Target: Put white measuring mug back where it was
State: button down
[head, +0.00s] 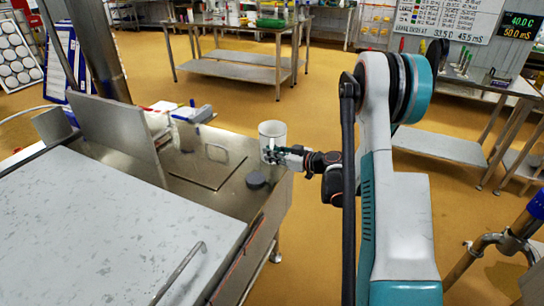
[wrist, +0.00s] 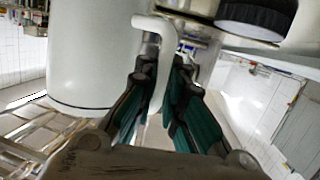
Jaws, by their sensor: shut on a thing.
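The white measuring mug (head: 272,131) is at the right end of the metal bench in the head view. My gripper (head: 277,154) reaches it from the right. In the wrist view the mug (wrist: 88,50) fills the upper left, and its handle (wrist: 163,45) comes down between the fingers of my gripper (wrist: 158,98). The fingers are shut on the handle. The mug looks upright in the head view. Its base is partly hidden by my gripper, so I cannot tell whether it touches the bench.
An upright metal plate (head: 116,132) and a large grey lid (head: 85,225) are to the left. Open yellow floor (head: 325,110) lies beyond the bench.

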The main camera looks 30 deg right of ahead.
jog(key=c, duration=1.7)
grip_release()
jog(key=shift+r, duration=0.1)
jog(key=shift+s+d+r, duration=0.15)
jog(key=shift+s, duration=0.1)
jog(key=p+v, duration=0.4)
jog(key=v, duration=0.7)
jog(key=shift+s, duration=0.2)
